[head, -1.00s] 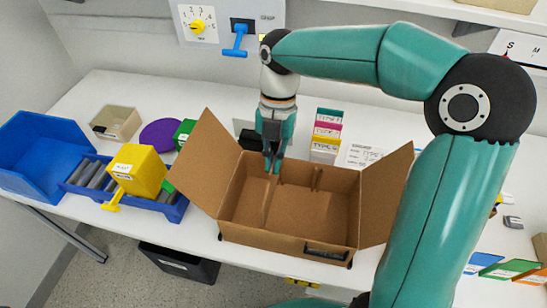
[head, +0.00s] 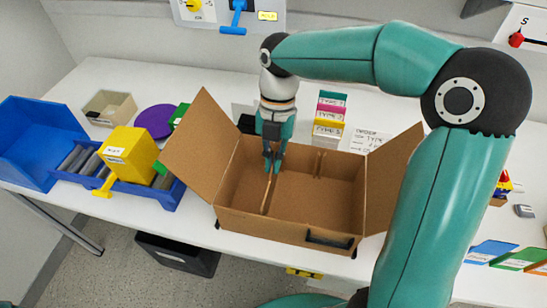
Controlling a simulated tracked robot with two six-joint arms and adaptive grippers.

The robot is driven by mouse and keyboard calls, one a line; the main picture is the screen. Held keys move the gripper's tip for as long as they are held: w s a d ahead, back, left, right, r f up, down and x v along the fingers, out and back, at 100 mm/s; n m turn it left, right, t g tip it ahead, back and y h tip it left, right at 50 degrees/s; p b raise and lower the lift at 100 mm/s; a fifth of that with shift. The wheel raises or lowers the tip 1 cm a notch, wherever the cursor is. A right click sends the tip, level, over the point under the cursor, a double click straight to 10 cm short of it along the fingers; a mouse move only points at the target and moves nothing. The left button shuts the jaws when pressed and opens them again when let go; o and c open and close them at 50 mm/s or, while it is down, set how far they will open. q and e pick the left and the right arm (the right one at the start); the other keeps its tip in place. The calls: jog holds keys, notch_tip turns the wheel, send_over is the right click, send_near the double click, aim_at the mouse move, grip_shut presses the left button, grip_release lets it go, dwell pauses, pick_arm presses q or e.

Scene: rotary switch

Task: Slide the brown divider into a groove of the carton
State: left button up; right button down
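The open brown carton (head: 285,226) stands on the white table, its side flaps spread left and right. My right gripper (head: 272,168) points down into the carton, left of its middle. Its fingers are close together on the upper edge of the thin brown divider (head: 267,200), which stands upright inside, running front to back. The fingers hide part of the divider, and its lower edge cannot be seen clearly. A groove strip (head: 318,165) shows on the carton's back wall, to the right of the gripper. My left gripper is not in view.
A blue bin (head: 30,140), a yellow box (head: 130,155) on a blue tray and a purple disc (head: 154,122) are on the left. Coloured cards (head: 328,115) stand behind the carton. More coloured cards (head: 495,250) lie at the right. A black bin (head: 178,258) is below the table.

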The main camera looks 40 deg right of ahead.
jog(key=shift+f+b, duration=1.15)
jog(key=shift+f, duration=0.65)
jog(key=c, duration=1.2)
grip_release()
jog(key=shift+c, duration=0.2)
notch_tip(320, 180, up, 8)
jog(key=p, duration=0.6)
jog(key=shift+p, duration=0.4)
jog(key=shift+s+f, duration=0.1)
